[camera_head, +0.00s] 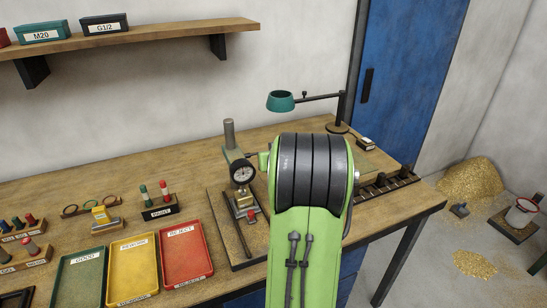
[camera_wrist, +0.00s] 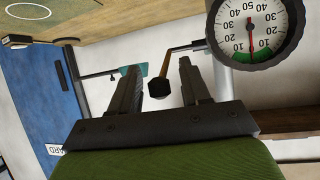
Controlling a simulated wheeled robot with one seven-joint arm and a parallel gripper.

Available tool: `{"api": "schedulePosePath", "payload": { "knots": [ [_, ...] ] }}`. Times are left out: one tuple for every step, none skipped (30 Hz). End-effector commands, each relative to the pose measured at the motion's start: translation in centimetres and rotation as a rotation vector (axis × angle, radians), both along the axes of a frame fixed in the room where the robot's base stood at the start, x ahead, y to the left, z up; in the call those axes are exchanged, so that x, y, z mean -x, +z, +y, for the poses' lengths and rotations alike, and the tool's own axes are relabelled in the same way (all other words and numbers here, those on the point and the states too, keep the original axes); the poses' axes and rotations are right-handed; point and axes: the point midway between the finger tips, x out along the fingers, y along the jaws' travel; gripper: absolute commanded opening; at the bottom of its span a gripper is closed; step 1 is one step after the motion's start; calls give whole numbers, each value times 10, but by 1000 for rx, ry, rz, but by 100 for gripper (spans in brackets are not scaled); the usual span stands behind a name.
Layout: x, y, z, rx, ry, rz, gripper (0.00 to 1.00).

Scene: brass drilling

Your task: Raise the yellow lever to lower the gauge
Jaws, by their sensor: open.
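The dial gauge (camera_head: 243,172) stands on its stand at the near middle of the bench. It also shows in the wrist view (camera_wrist: 256,26), upside down, with its needle near the green band. The yellow lever (camera_wrist: 167,65) is a short rod with a black knob (camera_wrist: 159,90). In the wrist view it shows between the two fingers of my gripper (camera_wrist: 159,64), with clear gaps on both sides. My gripper is open; I cannot tell how deep the lever lies between the fingers. In the head view my green arm hides the gripper and the lever.
Green (camera_head: 80,277), yellow (camera_head: 133,268) and red (camera_head: 187,253) trays lie left of the gauge stand. A teal lamp (camera_head: 281,101) reaches over the bench behind my arm. A dark slotted rack (camera_head: 386,187) is at the right.

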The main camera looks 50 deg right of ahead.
Motion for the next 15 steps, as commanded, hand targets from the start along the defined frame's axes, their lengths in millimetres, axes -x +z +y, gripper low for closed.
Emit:
{"api": "schedulePosePath", "payload": {
  "knots": [
    [5, 4, 3, 1, -2, 0, 47],
    [9, 7, 6, 3, -2, 0, 47],
    [15, 11, 12, 2, -3, -1, 47],
    [21, 15, 16, 3, -3, -1, 47],
    [27, 20, 20, 4, -4, -2, 47],
    [34, 25, 27, 5, -4, -3, 47],
    [41, 29, 32, 5, -4, -3, 47],
    [47, 34, 36, 5, -4, -2, 47],
    [54, 39, 43, 5, -4, -4, 47],
    [61, 43, 48, 4, -5, -3, 47],
    [66, 47, 52, 5, -5, -4, 47],
    [73, 52, 59, 5, -4, -4, 47],
    [79, 56, 63, 6, -5, -4, 47],
    [83, 60, 67, 6, -4, -4, 47],
    [89, 63, 72, 6, -4, -4, 47]
  ]
}}
